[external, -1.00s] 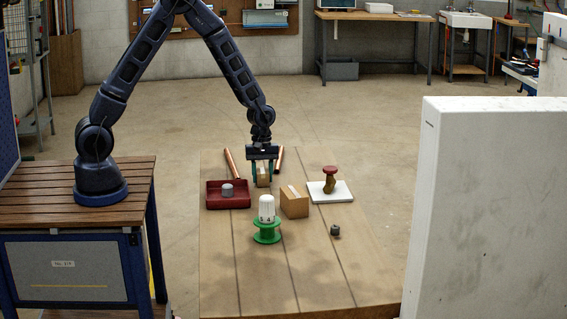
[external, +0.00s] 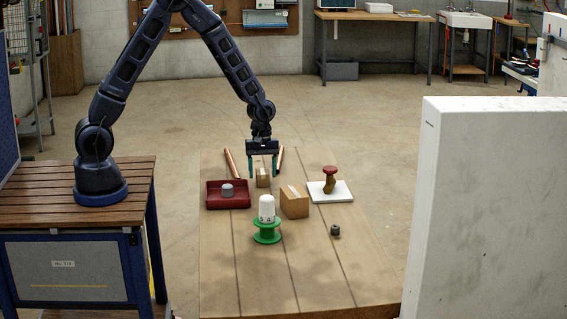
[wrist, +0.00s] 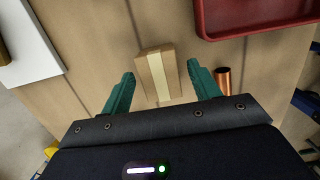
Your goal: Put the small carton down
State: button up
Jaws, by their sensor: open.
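The small carton (external: 262,178) is a brown box with a pale tape strip. It stands on the wooden table at the back, between the red tray and the larger carton. My gripper (external: 262,174) is open above and around it, with a green finger on each side. In the wrist view the small carton (wrist: 157,72) lies between and just beyond the fingertips of my gripper (wrist: 160,74), with a gap on both sides. Its underside is hidden.
A red tray (external: 212,203) holding a grey piece stands left. A larger carton (external: 294,203), a white board (external: 343,195) with a red-topped piece, and a white knob on a green spool (external: 266,237) stand nearby. Copper pipes (external: 231,163) lie behind. The table's front is clear.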

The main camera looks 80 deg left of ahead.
notch_tip(320, 180, up, 10)
jog(key=a+f, duration=0.1)
notch_tip(320, 180, up, 11)
jog(key=m+t, duration=0.1)
jog(key=m, duration=0.3)
send_over(262, 169)
jog(key=s+d, duration=0.3)
jog(key=s, duration=0.3)
jog(key=s+d+r+m+t, duration=0.1)
jog(key=s+r+m, duration=0.3)
jog(key=s, duration=0.5)
jog(key=s+d+r+m+t+y, duration=0.1)
jog(key=s+d+r+m, duration=0.1)
jog(key=s+r+m, duration=0.3)
jog(key=s+d+r+m+t, duration=0.1)
jog(key=s+r+m, duration=0.3)
jog(key=s, duration=0.9)
jog(key=shift+d+r+m+t+y, duration=0.2)
jog(key=shift+r+m+t+y, duration=0.1)
jog(key=shift+r+m+y, duration=0.15)
jog(key=shift+f, duration=0.1)
